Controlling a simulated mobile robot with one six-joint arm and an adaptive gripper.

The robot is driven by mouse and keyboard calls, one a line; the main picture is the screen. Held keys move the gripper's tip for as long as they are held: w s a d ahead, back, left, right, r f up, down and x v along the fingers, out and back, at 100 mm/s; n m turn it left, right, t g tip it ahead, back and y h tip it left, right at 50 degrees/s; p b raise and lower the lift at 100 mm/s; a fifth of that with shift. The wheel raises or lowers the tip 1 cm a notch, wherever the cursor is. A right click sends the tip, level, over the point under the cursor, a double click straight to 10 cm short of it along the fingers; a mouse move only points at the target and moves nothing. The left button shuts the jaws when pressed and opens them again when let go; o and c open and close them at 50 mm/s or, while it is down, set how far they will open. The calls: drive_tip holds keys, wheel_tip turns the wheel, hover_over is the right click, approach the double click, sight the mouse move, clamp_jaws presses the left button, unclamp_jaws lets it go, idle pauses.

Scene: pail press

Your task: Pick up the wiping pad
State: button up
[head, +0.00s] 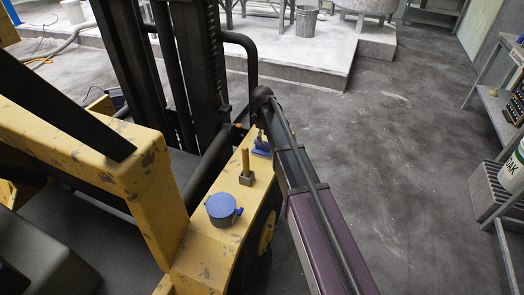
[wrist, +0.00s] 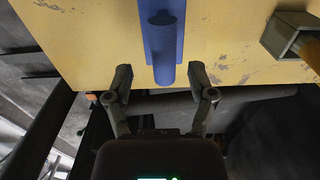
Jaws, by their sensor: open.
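The wiping pad appears to be the blue piece (wrist: 165,38) with a rounded grip on the yellow surface in the wrist view. It also shows as a small blue shape (head: 261,150) beside the arm's far end in the head view. My gripper (wrist: 160,80) is open. Its two fingertips stand left and right of the near end of the blue grip, with a gap on each side. In the head view my gripper (head: 261,130) is small and partly hidden by my arm, just beyond the pad.
A grey block with an upright wooden handle (head: 245,166) stands close to the pad; it shows at right in the wrist view (wrist: 292,36). A round blue container (head: 222,208) stands nearer on the yellow truck body (head: 205,250). Dark mast posts (head: 195,60) rise at left.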

sight(262, 146)
drive_tip(key=shift+f, duration=0.15)
drive_tip(key=shift+s+a+f+b, duration=0.1)
drive_tip(key=shift+a+f+b, duration=0.05)
drive_tip(key=shift+f+b, duration=2.4)
drive_tip(key=shift+r, duration=0.1)
clamp_jaws()
